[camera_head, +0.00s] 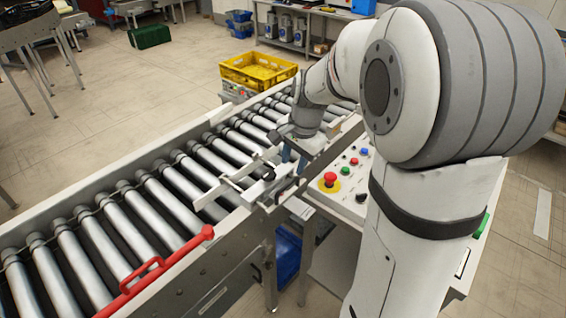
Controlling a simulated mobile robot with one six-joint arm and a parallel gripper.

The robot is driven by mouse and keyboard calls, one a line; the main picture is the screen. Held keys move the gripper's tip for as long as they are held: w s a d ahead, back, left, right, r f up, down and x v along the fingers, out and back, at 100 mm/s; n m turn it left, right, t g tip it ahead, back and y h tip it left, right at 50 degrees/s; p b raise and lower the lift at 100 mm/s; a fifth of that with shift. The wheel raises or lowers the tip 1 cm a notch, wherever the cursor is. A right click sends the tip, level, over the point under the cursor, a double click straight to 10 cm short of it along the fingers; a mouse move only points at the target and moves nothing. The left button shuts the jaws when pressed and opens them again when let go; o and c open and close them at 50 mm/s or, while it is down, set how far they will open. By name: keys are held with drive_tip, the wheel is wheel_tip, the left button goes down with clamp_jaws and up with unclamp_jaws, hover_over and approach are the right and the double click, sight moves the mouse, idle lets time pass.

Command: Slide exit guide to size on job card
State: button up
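A pale metal guide bar (226,188) with a bracket reaches over the rollers from the near side rail of the conveyor. It is probably the exit guide. My gripper (293,163) points down at the bracket end of this guide, by the near rail. Two blue-grey fingers show with a small gap between them. Whether they touch or grip the bracket cannot be told. No readable job card or size shows.
A red bar with a handle (160,270) runs along the near rail at lower left. A control panel (350,197) with a red emergency button (330,180) stands right of my gripper. A yellow crate (257,70) sits beyond the conveyor (95,190). The visible rollers carry no crate.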

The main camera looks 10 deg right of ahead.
sight(288, 184)
drive_tip(key=f, duration=0.5)
drive_tip(key=w+f+p, duration=0.1)
drive_tip(key=f, duration=0.1)
drive_tip(key=shift+w+a+f, duration=0.1)
drive_tip(key=shift+a+f, duration=0.15)
drive_tip(key=shift+a, duration=0.15)
drive_tip(key=shift+c, duration=0.4)
clamp_jaws()
